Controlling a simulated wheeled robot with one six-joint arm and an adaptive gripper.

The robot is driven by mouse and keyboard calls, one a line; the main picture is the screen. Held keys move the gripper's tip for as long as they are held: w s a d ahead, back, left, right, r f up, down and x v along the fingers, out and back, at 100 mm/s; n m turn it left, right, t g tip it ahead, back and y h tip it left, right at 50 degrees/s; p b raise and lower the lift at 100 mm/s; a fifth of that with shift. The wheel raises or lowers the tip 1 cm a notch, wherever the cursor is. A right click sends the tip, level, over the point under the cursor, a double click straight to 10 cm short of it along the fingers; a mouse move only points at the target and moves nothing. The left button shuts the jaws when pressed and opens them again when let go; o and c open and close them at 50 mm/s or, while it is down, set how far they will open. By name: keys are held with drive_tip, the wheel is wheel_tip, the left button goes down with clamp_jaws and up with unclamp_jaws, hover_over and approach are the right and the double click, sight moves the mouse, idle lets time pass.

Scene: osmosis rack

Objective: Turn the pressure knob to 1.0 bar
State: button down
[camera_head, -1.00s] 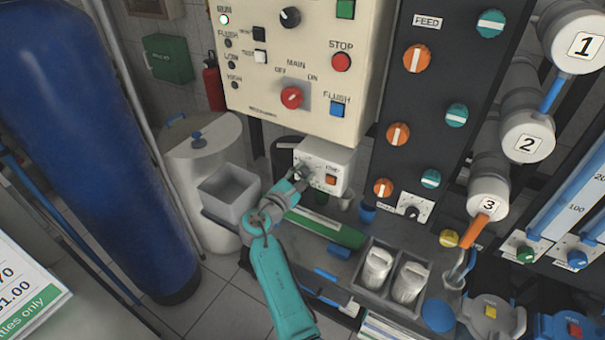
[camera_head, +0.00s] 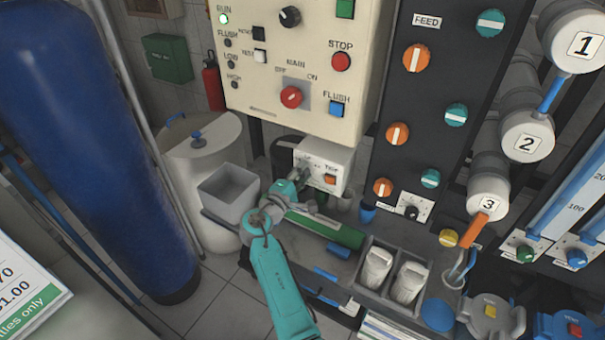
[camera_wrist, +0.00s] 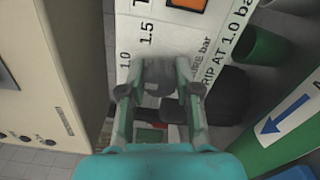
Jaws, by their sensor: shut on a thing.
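The pressure knob (camera_wrist: 158,78) is a dark grey knob on the face of a small white box (camera_head: 342,158), with an orange switch (camera_head: 330,180) beside it. In the wrist view the printed marks 1.0 and 1.5, "bar" and "TRIP AT 1.0 bar" show around the knob. My gripper (camera_wrist: 160,92) is shut on the knob, with one finger on each side. The knob's pointer is hidden, so its setting cannot be read. In the head view my gripper (camera_head: 304,177) is at the left part of the box face and covers the knob.
The cream control panel (camera_head: 270,85) hangs above the box, and a dark valve panel (camera_head: 425,120) stands to its right. A grey open bin (camera_head: 228,190) is left of my arm. A green cylinder (camera_head: 335,232) and a grey two-slot holder (camera_head: 362,288) lie below.

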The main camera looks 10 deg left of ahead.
idle(0.3)
drive_tip(key=c, duration=0.8)
unclamp_jaws()
drive_tip(key=v, duration=1.2)
